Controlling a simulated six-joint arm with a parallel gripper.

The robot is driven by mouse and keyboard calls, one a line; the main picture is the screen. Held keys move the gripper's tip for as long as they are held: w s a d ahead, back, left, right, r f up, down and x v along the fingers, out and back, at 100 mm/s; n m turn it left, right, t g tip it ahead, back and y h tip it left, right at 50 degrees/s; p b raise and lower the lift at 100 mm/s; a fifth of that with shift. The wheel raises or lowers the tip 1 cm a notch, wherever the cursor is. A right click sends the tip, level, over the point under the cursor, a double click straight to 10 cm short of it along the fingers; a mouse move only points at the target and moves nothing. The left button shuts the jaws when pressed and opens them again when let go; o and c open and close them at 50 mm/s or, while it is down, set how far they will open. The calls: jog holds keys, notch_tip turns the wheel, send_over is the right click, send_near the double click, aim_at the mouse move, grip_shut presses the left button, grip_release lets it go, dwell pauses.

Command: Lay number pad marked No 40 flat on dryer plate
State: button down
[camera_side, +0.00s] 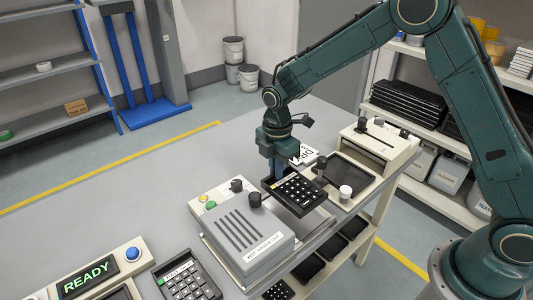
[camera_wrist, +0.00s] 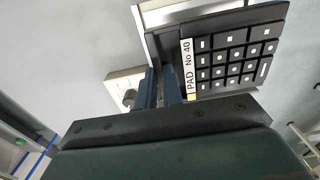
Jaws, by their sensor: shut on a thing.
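The number pad (camera_side: 299,194), black with pale-marked keys, is held at one edge by my gripper (camera_side: 276,172). In the wrist view its white label on the pad (camera_wrist: 235,62) reads "PAD No 40", beside the blue fingers of my gripper (camera_wrist: 160,88). The fingers are shut on the label-side edge.
Another keypad (camera_side: 186,282) lies at the front left, next to a panel reading "READY" (camera_side: 86,279). A beige machine with a dark tray (camera_side: 350,172) stands behind right. The table's left part (camera_side: 110,200) is clear.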

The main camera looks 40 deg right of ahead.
jog(key=shift+f, duration=3.1)
jog(key=shift+f, duration=0.4)
jog(key=c, duration=1.5)
grip_release()
jog(key=shift+o, duration=0.2)
jog(key=shift+r, duration=0.1)
jog(key=shift+r, duration=3.4)
